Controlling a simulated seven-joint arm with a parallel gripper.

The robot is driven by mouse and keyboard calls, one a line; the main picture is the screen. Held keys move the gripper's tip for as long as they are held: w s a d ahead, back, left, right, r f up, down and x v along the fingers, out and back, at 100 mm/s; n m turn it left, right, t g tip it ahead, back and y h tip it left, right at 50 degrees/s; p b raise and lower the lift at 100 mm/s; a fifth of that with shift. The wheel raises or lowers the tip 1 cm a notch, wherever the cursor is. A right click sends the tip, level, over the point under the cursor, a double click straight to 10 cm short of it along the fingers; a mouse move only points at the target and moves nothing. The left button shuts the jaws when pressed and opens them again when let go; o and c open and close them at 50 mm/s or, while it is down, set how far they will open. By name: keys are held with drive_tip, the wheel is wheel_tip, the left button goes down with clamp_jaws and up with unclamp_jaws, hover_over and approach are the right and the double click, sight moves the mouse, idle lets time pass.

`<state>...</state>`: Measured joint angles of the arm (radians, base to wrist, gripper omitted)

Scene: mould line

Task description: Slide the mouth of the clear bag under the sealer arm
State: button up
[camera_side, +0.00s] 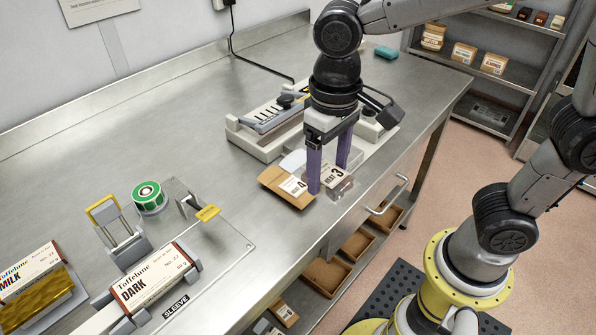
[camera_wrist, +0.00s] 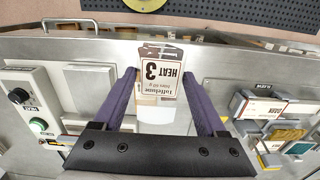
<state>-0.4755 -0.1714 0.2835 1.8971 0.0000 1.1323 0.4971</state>
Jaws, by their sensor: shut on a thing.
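My gripper (camera_side: 329,177) points down near the counter's front edge, its purple fingers shut on the clear bag (camera_side: 342,184) with a "HEAT 3" label. In the wrist view the bag (camera_wrist: 163,80) sits between the fingers, its label upside down. I cannot tell whether it touches the counter. The white sealer (camera_side: 246,138) stands behind my gripper, which hides part of it. A dark-ended sealer arm (camera_side: 378,105) shows at its right. I cannot tell how high it is raised. The bag's mouth is not clear to see.
A brown pouch labelled "HEAT 4" (camera_side: 281,183) lies just left of the bag. A green-and-white tape roll (camera_side: 149,197) and DARK (camera_side: 150,283) and MILK (camera_side: 32,280) boxes stand at the left. A drawer handle (camera_side: 388,196) sticks out from the front. The counter's back left is bare.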

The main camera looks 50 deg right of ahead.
drive_tip(key=shift+s+d+r, duration=0.3)
drive_tip(key=shift+s, duration=0.25)
drive_tip(key=shift+r+n, duration=0.1)
drive_tip(key=shift+n, duration=0.3)
drive_tip(key=shift+w+a+r+n, duration=0.1)
drive_tip(key=shift+w+r+n, duration=0.1)
drive_tip(key=shift+w+n, duration=0.15)
drive_tip(key=shift+n, duration=0.55)
drive_tip(key=w, duration=0.2)
drive_tip(key=w+d, duration=0.1)
drive_tip(key=w, duration=0.1)
drive_tip(key=shift+d+r, duration=0.1)
drive_tip(key=shift+d, duration=0.05)
drive_tip(key=w+d+f+m, duration=0.1)
drive_tip(key=w+d+f, duration=0.1)
drive_tip(key=w+d, duration=0.35)
drive_tip(key=w+d+f+m, duration=0.1)
drive_tip(key=w+d+f, duration=0.15)
drive_tip(key=d, duration=0.65)
drive_tip(key=shift+w+d+f, duration=0.1)
drive_tip(key=shift+w+f, duration=0.1)
drive_tip(key=shift+f, duration=1.05)
drive_tip(key=shift+w+f, duration=0.2)
drive_tip(key=shift+f, duration=1)
drive_tip(key=shift+w+f, duration=0.2)
drive_tip(key=shift+f, duration=0.05)
drive_tip(key=shift+w, duration=2.05)
